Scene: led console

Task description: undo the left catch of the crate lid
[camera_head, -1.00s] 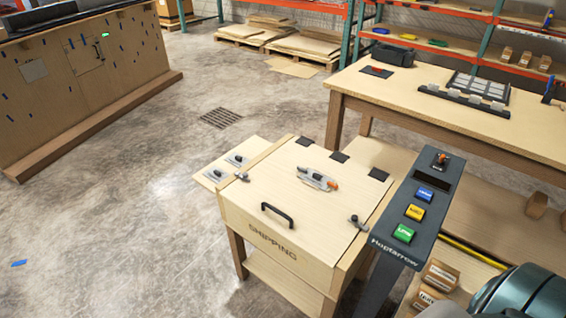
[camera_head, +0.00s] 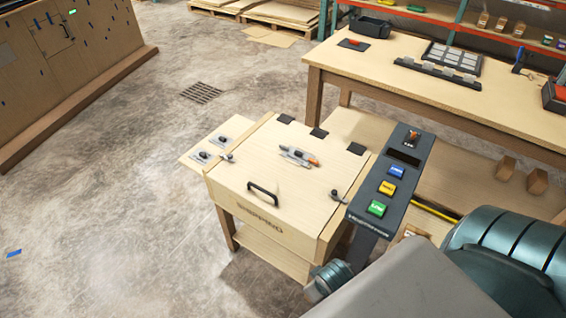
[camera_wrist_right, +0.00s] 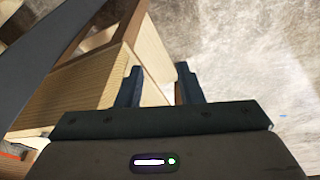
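The pale wooden crate (camera_head: 262,219) stands on legs, and its hinged lid (camera_head: 300,185) lies shut. The left catch (camera_head: 226,157) is a small metal piece with a dark knob at the lid's left edge; I cannot tell its exact position. A similar right catch (camera_head: 338,196) is at the lid's right edge. A black handle (camera_head: 263,193) is near the lid's front. My right gripper (camera_wrist_right: 160,86) is open and empty in the right wrist view, with crate wood beyond its fingers. My left gripper is not in view.
A side board (camera_head: 192,160) with knobbed metal pieces adjoins the crate's left. A dark console (camera_head: 400,165) with blue, yellow and green buttons stands close on the right. A workbench (camera_head: 440,100) is behind.

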